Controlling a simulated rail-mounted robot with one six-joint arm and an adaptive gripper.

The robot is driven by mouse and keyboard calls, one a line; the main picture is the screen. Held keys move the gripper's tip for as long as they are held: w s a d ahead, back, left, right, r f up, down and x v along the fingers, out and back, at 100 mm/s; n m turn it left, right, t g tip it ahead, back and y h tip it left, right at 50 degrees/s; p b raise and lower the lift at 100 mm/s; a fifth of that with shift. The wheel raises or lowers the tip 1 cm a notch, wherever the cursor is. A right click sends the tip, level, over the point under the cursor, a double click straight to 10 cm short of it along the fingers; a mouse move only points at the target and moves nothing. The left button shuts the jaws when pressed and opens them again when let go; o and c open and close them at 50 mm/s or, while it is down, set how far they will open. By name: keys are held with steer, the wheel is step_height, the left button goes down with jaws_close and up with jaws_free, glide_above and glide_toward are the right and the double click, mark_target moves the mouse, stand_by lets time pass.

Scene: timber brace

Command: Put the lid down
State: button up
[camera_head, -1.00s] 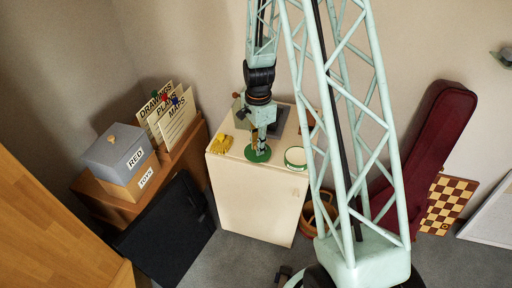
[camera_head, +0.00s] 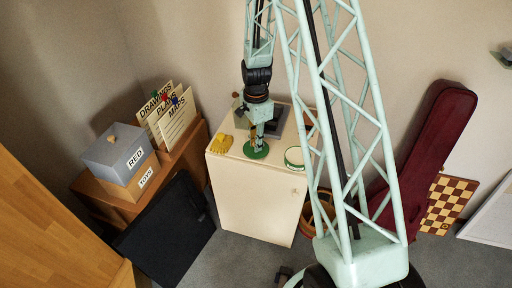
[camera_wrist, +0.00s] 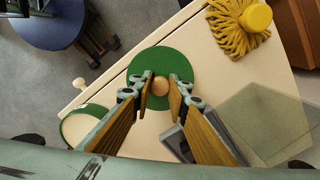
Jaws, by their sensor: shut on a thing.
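The lid is a green disc with a round wooden knob (camera_wrist: 161,86), seen from above in the wrist view. In the head view the lid (camera_head: 256,151) is level over the front part of the cream cabinet top (camera_head: 223,148). My gripper (camera_wrist: 160,88) has its wood-faced fingers on both sides of the knob and holds the lid by it. I cannot tell whether the lid touches the cabinet top. A round pale tin with a green rim (camera_head: 294,157) stands to the right of the lid; it is partly hidden by my finger in the wrist view (camera_wrist: 82,124).
A yellow stringy thing (camera_head: 222,143) lies left of the lid; it also shows in the wrist view (camera_wrist: 240,26). A dark grey object (camera_head: 272,121) sits behind my gripper. The cabinet's front edge is close to the lid.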

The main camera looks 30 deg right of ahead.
steer(key=shift+f, duration=0.95)
steer(key=shift+f, duration=0.2)
steer(key=o, duration=0.8)
steer(key=shift+r, duration=0.2)
steer(key=shift+r+p, duration=0.45)
steer(key=shift+r, duration=5.5)
steer(key=shift+r, duration=0.15)
